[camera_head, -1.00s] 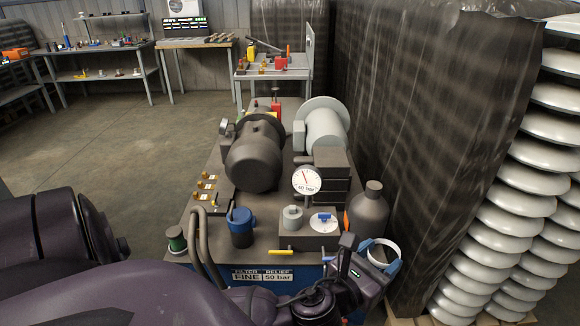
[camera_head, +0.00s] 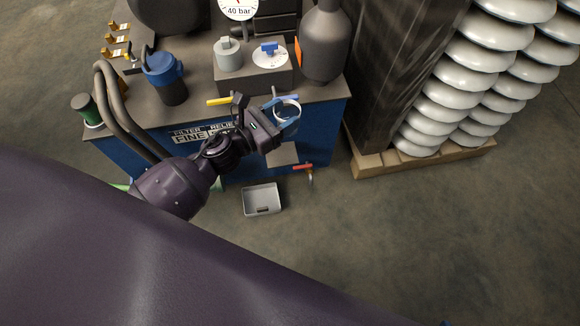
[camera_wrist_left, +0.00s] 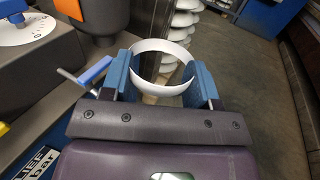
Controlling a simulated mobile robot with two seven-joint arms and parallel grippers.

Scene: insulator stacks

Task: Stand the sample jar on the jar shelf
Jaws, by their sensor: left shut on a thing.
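My left gripper (camera_head: 282,112) is shut on the sample jar, with its blue fingers on either side. The jar shows as a white ring-like rim (camera_head: 296,104) with see-through parts. In the left wrist view the jar (camera_wrist_left: 160,89) sits between the fingers, and I see the surroundings through it. The gripper is in front of the machine bench, near its front right edge. Below it, a flat grey-brown plate (camera_head: 283,155) juts from the blue bench front. It may be the jar shelf, and it looks empty. My right gripper is not in view.
A yellow handle (camera_head: 219,101) is at the bench front, and a blue handle (camera_wrist_left: 97,70) is close beside the left finger. A red-handled part (camera_head: 303,167) is right of the plate. A grey tray (camera_head: 262,199) lies on the floor. Insulator stacks (camera_head: 440,95) stand at right.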

